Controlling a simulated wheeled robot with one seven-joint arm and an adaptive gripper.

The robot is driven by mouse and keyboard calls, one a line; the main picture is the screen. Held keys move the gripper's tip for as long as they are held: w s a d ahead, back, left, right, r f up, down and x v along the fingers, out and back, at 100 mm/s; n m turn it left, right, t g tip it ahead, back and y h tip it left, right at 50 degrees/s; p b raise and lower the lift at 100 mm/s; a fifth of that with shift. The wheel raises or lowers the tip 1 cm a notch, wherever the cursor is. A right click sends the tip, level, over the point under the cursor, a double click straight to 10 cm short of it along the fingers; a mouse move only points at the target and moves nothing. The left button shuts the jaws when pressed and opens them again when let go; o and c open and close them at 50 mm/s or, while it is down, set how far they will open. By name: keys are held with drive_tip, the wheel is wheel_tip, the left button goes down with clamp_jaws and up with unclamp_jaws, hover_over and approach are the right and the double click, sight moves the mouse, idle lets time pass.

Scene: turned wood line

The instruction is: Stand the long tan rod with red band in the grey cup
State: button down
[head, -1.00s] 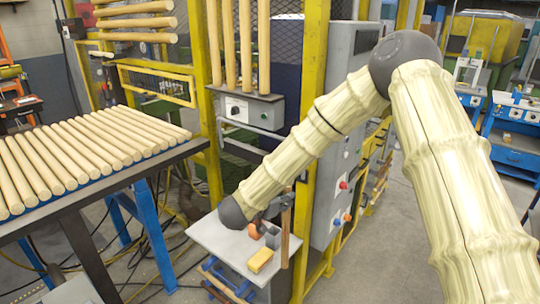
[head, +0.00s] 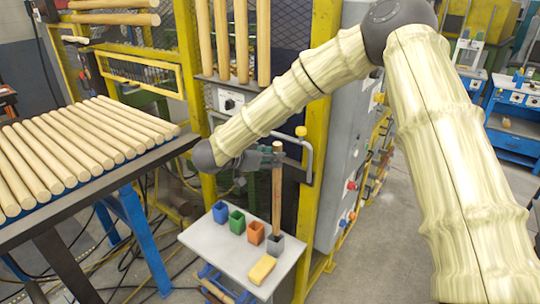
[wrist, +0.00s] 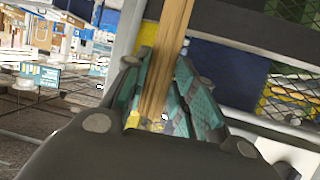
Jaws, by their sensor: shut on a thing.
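The long tan rod (head: 276,195) stands about upright in my gripper (head: 275,159), which is shut on it near its top. The grey cup (head: 275,245) stands on the small table, directly under the rod. The rod's lower end overlaps the cup's mouth in the head view; I cannot tell whether it is inside or just above. In the wrist view the rod (wrist: 168,60) runs between the teal finger pads, and the cup is not visible.
The small light table (head: 212,243) also holds a blue cup (head: 220,212), a green cup (head: 237,222), an orange cup (head: 255,233) and a yellow block (head: 262,270). A yellow post (head: 318,130) and a grey cabinet stand close on the right. A rack of wooden rods lies left.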

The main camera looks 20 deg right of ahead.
sight(274, 180)
drive_tip(key=shift+d, duration=0.1)
idle(0.5)
drive_tip(key=shift+f, duration=0.45)
drive_tip(key=shift+s+f+b, duration=0.1)
drive_tip(key=shift+f+b, duration=1)
drive_tip(key=shift+f, duration=2.8)
unclamp_jaws()
